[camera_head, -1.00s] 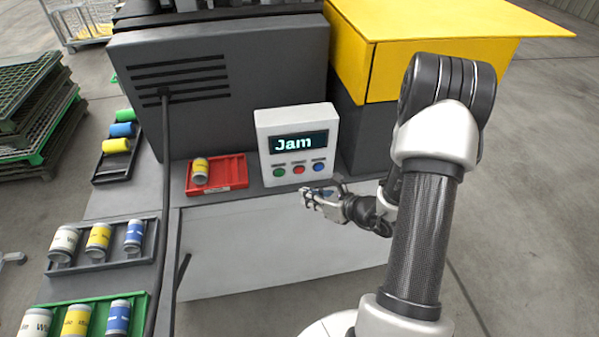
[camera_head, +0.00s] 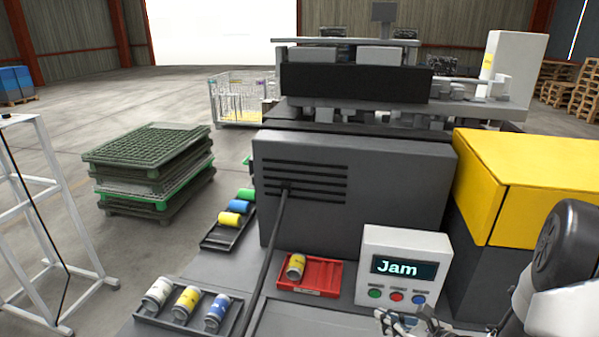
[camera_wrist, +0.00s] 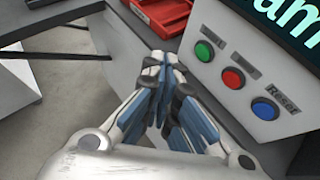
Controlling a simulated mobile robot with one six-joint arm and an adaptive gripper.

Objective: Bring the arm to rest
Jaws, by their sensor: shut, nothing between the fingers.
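My gripper (camera_wrist: 163,75) is shut and empty in the wrist view, its fingertips pressed together. It hangs over the machine's front edge, just left of the control panel (camera_wrist: 240,70) and apart from its buttons. In the head view my gripper (camera_head: 388,318) shows only partly at the bottom edge, below the panel (camera_head: 405,245). The panel's screen reads "Jam". Under it sit a green, a red and a blue button, the blue one labelled Reset. My arm (camera_head: 560,290) enters at the lower right.
A red tray (camera_head: 327,288) with one yellow-labelled can (camera_head: 296,267) lies left of the panel. A dark tray (camera_head: 232,315) holds three cans. A second dark tray (camera_head: 212,239) holds coloured rolls. A yellow box (camera_head: 530,170) stands at right. Stacked pallets (camera_head: 150,160) stand on open floor.

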